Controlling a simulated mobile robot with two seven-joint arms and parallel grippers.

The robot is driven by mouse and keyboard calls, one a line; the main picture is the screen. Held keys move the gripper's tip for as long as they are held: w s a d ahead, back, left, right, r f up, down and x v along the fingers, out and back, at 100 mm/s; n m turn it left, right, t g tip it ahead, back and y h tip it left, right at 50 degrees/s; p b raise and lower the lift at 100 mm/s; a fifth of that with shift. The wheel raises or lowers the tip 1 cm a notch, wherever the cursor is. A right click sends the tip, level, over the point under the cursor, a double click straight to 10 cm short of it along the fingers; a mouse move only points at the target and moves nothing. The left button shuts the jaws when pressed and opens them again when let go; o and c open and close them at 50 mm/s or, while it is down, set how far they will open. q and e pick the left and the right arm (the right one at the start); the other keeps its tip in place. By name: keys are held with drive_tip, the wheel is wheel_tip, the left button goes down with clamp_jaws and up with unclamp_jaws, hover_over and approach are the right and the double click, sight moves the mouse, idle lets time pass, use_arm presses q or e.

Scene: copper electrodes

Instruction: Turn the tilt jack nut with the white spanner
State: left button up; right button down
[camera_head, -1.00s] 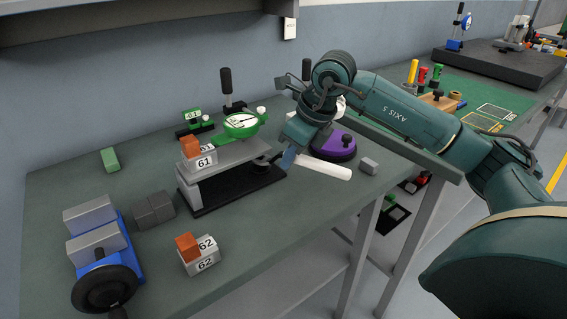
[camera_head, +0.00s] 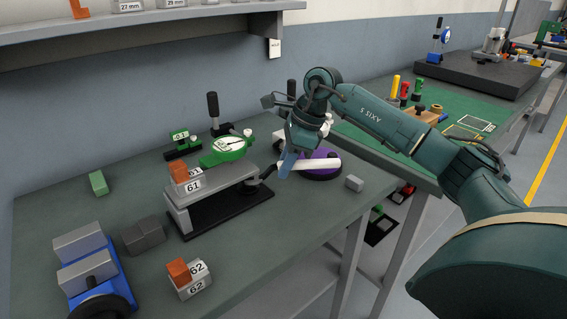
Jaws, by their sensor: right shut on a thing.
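The white spanner (camera_head: 318,164) is held in my right gripper (camera_head: 287,165), which is shut on it. Its pale handle sticks out to the right, nearly level in the picture, in front of a purple round base. The tilting grey plate (camera_head: 222,181) stands on a black base (camera_head: 225,213). The dark tilt jack (camera_head: 254,189) is at the plate's right end, just left of my right gripper. Its nut is too small to make out, and I cannot tell whether the spanner touches it. My left gripper is not in view.
A green dial gauge (camera_head: 226,150) and an orange piece on a block marked 61 (camera_head: 193,186) are on the plate. A blue vise (camera_head: 121,283) is at front left.

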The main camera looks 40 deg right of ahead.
sight(304, 161)
drive_tip(key=shift+s+d+b, duration=0.2)
drive_tip(key=shift+s+d, duration=0.35)
drive_tip(key=shift+d, duration=0.35)
drive_tip(key=shift+s+d+b, duration=0.2)
drive_tip(key=shift+s+d, duration=0.3)
drive_tip(key=shift+d, duration=0.4)
drive_tip(key=shift+a, duration=0.1)
